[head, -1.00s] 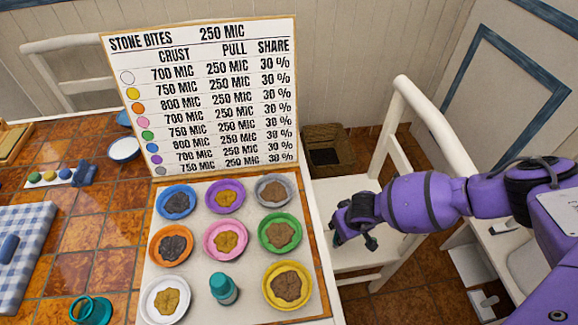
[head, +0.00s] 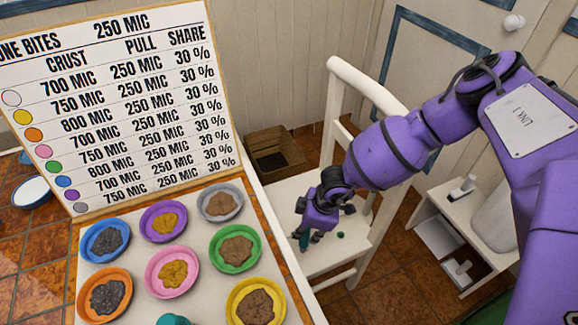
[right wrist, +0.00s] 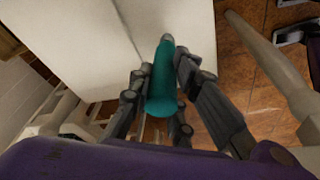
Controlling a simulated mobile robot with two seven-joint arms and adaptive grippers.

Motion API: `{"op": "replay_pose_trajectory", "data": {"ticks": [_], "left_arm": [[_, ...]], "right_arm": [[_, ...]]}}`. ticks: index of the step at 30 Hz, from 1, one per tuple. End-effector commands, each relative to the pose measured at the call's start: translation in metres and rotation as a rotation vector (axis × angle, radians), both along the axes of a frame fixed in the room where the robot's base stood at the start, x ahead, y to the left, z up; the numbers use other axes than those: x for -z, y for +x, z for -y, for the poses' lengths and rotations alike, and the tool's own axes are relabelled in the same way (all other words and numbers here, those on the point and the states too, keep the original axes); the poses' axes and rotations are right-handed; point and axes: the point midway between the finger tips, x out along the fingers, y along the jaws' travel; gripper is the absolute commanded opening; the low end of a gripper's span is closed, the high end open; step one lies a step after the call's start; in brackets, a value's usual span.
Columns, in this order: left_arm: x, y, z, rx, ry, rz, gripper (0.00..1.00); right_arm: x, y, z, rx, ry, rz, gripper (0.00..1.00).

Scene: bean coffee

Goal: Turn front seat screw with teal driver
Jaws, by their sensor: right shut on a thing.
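My right gripper (head: 312,238) is shut on the teal driver (right wrist: 162,85), whose grey end points away from the palm in the right wrist view. In the head view a bit of teal shows between the dark fingers, low over the white chair's seat (head: 280,215). A small dark green spot (head: 340,235) shows on the seat just right of the fingers; I cannot tell if it is the screw. I cannot tell whether the driver touches anything.
A board with bowls (head: 235,248) and an upright sign (head: 110,95) stands left of the chair. The chair's back (head: 365,85) rises behind my right arm. A basket (head: 273,155) stands by the wall. A white stand (head: 455,215) is at the right.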

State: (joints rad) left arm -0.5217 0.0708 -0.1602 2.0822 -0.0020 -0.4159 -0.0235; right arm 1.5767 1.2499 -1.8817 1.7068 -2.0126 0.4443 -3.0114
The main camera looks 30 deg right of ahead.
Motion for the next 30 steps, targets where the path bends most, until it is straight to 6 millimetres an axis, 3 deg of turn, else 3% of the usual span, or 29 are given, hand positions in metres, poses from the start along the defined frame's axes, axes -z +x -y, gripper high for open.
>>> {"op": "replay_pose_trajectory", "data": {"ticks": [9, 18, 25, 30], "left_arm": [[-0.005, 0.004, 0.001, 0.001, -0.001, 0.01, 0.4], [0.005, -0.001, 0.001, 0.001, -0.001, -0.002, 0.4], [0.005, -0.002, 0.001, 0.001, -0.001, -0.003, 0.4], [-0.006, 0.003, 0.0, 0.0, 0.0, 0.007, 0.4]], "right_arm": [[-0.001, 0.0, 0.0, 0.001, -0.001, 0.0, 0.0], [0.016, -0.002, 0.0, 0.002, -0.002, -0.006, 0.0], [0.015, -0.002, 0.0, 0.003, -0.003, -0.005, 0.0], [0.013, -0.003, 0.0, 0.064, -0.004, -0.006, 0.0]]}}
